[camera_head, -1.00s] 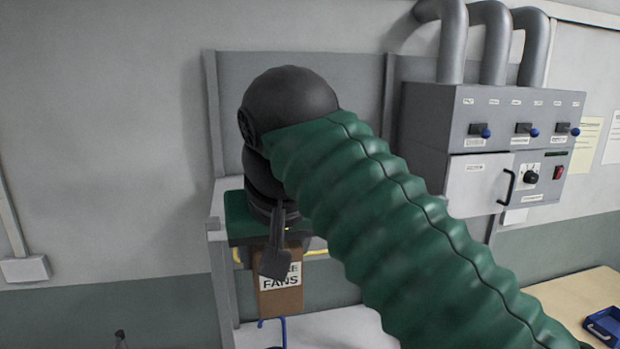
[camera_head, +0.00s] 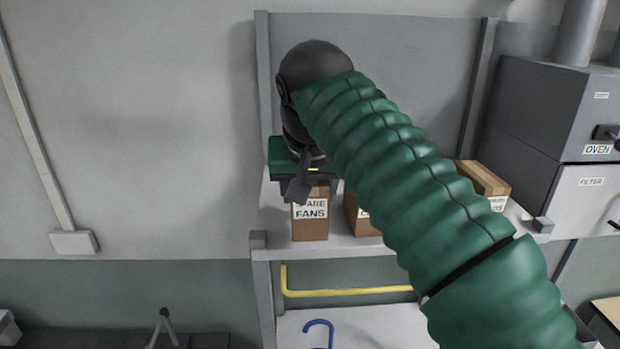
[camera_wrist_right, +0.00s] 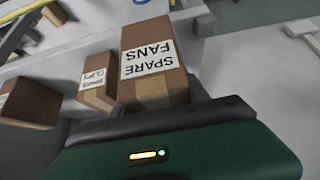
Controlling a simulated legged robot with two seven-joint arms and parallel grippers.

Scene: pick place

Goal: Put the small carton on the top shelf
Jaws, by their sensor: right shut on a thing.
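The small carton (camera_head: 310,222) is a brown box with a white "SPARE FANS" label. My right gripper (camera_head: 301,187) is shut on its upper end. The carton is upright over the left end of the top shelf (camera_head: 274,222); I cannot tell whether its base touches the board. In the right wrist view the carton (camera_wrist_right: 152,55) sits beyond the dark finger edge, its label upside down. My forearm hides part of the shelf. My left gripper is not in view.
Another carton (camera_head: 361,218) stands just right of the held one, partly behind my arm. A further carton (camera_head: 485,178) stands at the shelf's right. A grey oven cabinet (camera_head: 545,110) is beyond it. Below are a yellow bar (camera_head: 340,293) and a blue hook (camera_head: 318,325).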

